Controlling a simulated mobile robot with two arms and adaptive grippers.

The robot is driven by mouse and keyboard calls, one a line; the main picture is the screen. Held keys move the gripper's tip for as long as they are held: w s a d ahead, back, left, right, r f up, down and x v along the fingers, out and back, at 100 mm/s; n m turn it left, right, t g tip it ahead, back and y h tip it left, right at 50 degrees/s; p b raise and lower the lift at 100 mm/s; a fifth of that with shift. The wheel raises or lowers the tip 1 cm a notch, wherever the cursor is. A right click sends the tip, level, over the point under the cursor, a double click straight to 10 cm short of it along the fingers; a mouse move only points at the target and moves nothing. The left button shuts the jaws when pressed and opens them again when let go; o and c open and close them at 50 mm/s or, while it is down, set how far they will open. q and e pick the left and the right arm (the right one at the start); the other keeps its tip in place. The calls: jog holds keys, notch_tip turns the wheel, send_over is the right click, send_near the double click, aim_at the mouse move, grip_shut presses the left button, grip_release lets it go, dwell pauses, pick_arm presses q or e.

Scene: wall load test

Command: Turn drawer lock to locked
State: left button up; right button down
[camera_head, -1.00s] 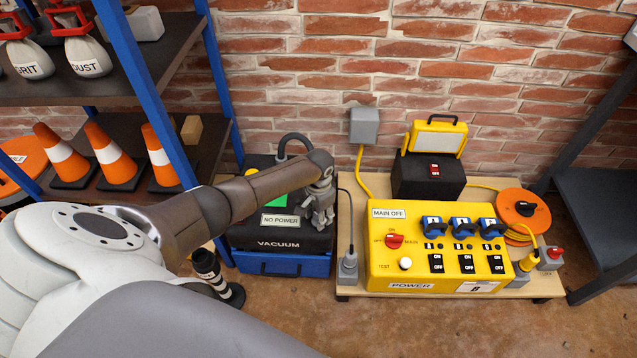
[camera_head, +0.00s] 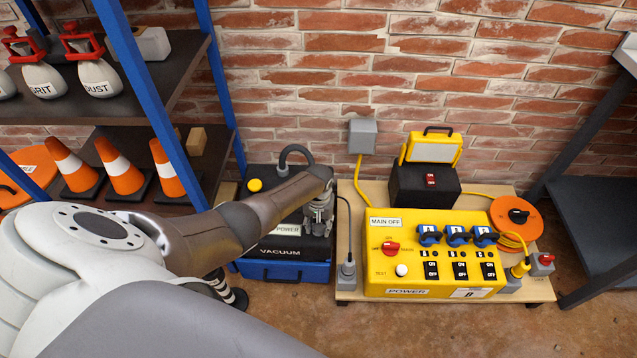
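The blue drawer-like base (camera_head: 285,271) sits under the black vacuum unit (camera_head: 283,252), which is marked VACUUM. My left arm comes in from the left and crosses over the unit. My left gripper (camera_head: 318,225) points down at the unit's right side, and its fingers are small and partly hidden, so I cannot tell if they are open or touching anything. The arm hides much of the unit's top and part of its NO POWER label. My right gripper is not in view.
A yellow power box (camera_head: 435,255) with a red main switch, blue plugs and a MAIN OFF label stands on a low wooden pallet (camera_head: 350,190) to the right. A black box with a work light (camera_head: 433,148) is behind it. A blue-post shelf (camera_head: 165,95) with cones stands left.

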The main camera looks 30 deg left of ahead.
pick_arm(q)
jog(key=shift+w+n+p, duration=0.1)
jog(key=shift+n+p, duration=0.25)
jog(key=shift+n, duration=0.65)
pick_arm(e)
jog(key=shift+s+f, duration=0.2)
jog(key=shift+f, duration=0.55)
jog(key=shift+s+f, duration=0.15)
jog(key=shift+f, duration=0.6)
pick_arm(q)
jog(key=o, duration=1)
jog(key=shift+r, duration=0.1)
jog(key=shift+r, duration=5.9)
